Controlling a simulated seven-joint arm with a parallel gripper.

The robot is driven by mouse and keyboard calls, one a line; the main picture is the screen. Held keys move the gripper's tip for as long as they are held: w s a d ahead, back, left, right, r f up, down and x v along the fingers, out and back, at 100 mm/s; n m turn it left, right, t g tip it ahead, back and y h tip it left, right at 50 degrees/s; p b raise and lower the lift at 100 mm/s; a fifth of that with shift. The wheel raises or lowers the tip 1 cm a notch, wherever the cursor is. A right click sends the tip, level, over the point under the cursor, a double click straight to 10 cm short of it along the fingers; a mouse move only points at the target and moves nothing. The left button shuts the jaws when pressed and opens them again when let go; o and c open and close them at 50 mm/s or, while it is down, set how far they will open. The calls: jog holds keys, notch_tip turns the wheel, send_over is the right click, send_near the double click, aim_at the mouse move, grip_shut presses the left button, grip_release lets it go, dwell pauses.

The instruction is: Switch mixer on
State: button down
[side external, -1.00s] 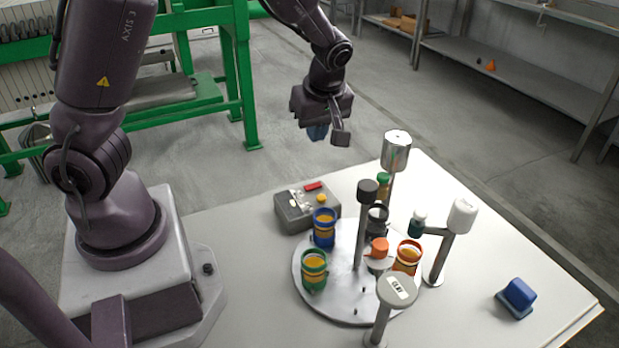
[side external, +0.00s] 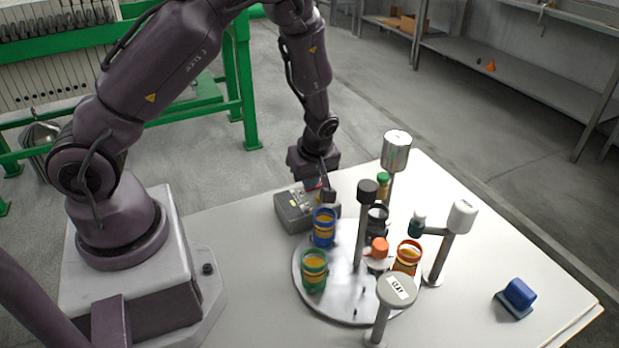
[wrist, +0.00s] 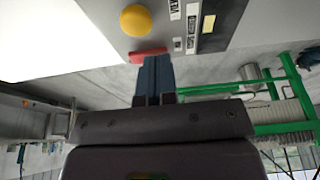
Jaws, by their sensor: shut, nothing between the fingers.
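The grey control box (side external: 290,211) stands on the table at the back edge, left of the stirred tanks. In the wrist view its face (wrist: 108,14) carries a yellow round button (wrist: 136,20), a red switch (wrist: 148,55) and small labels. My gripper (wrist: 154,62) is shut and empty, with its blue fingers side by side. Their tips are at the red switch and cover part of it; I cannot tell whether they touch it. In the side view my gripper (side external: 313,185) hangs over the box and hides most of the switch and button.
A round grey plate (side external: 335,309) holds blue, green and orange tanks (side external: 314,270) close to the box's right. Posts with round heads (side external: 396,152) rise around it. A blue block (side external: 519,293) lies far right. The table's front left is clear.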

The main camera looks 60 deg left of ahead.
jog(key=shift+f, duration=0.1)
jog(key=shift+s+f, duration=0.35)
jog(key=shift+f, duration=0.3)
dwell(0.4)
jog(key=shift+w+r, duration=0.3)
jog(key=shift+w, duration=0.65)
jog(key=s+a+v, duration=0.1)
jog(key=v, duration=1.3)
jog(key=shift+s+r, duration=0.4)
